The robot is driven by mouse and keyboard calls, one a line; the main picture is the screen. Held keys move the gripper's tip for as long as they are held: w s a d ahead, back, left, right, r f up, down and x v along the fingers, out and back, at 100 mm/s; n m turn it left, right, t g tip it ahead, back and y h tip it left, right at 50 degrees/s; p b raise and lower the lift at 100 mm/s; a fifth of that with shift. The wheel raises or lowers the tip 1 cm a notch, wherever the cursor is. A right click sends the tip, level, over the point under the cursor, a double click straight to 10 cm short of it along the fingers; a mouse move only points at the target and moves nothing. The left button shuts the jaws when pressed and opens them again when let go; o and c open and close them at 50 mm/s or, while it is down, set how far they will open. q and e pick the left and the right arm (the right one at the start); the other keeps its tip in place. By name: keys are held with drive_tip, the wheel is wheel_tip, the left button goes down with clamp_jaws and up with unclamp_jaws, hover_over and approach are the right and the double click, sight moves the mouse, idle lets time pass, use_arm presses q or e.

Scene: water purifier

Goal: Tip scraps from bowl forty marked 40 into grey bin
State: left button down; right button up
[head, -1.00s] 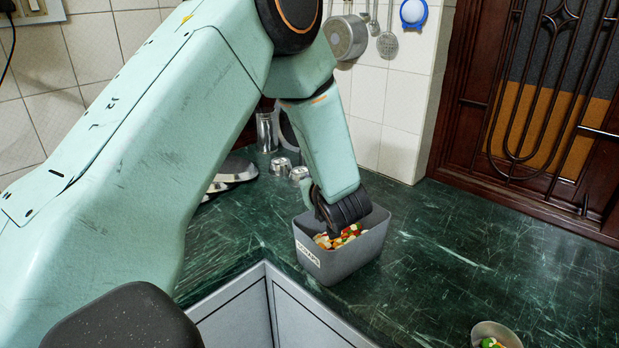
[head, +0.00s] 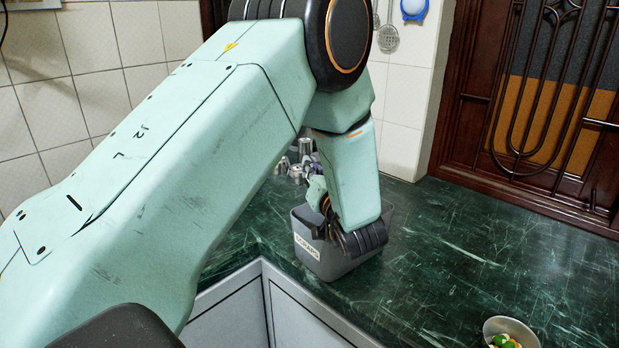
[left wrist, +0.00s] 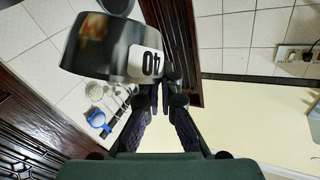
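A metal bowl marked 40 (left wrist: 112,48) shows in the left wrist view, its number upside down in that picture. My left gripper (left wrist: 163,84) is shut on its rim. An orange-brown blur shows on the bowl; I cannot tell whether it is scraps or a reflection. The grey bin (head: 316,258), labelled SCRAPS, stands upright on the counter. My wrist covers most of its opening, so its contents are hidden. My right gripper is not in view.
A second metal bowl (head: 512,328) with colourful scraps stands at the lower right of the green counter (head: 450,260). The counter between bin and second bowl is clear.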

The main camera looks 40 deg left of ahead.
use_arm(q)
drive_tip(key=d+m, duration=0.1)
drive_tip(key=d+m+t+y+b, duration=0.1)
drive_tip(key=w+d+f+m+t+b, duration=0.1)
drive_tip(key=shift+m+y, duration=0.3)
drive_tip(key=shift+m, duration=0.1)
drive_tip(key=shift+w+d+m+t+y+b, duration=0.1)
drive_tip(key=shift+d+m+t+y+b, duration=0.25)
drive_tip(key=shift+m+t, duration=0.25)
drive_tip(key=shift+d+m+t, duration=0.15)
drive_tip(key=shift+m+t, duration=0.25)
drive_tip(key=shift+r+m+t, duration=0.1)
drive_tip(key=shift+m+t, duration=0.3)
drive_tip(key=shift+m, duration=0.1)
drive_tip(key=shift+w+d+r, duration=0.1)
drive_tip(key=shift+d, duration=0.2)
drive_tip(key=shift+a, duration=0.2)
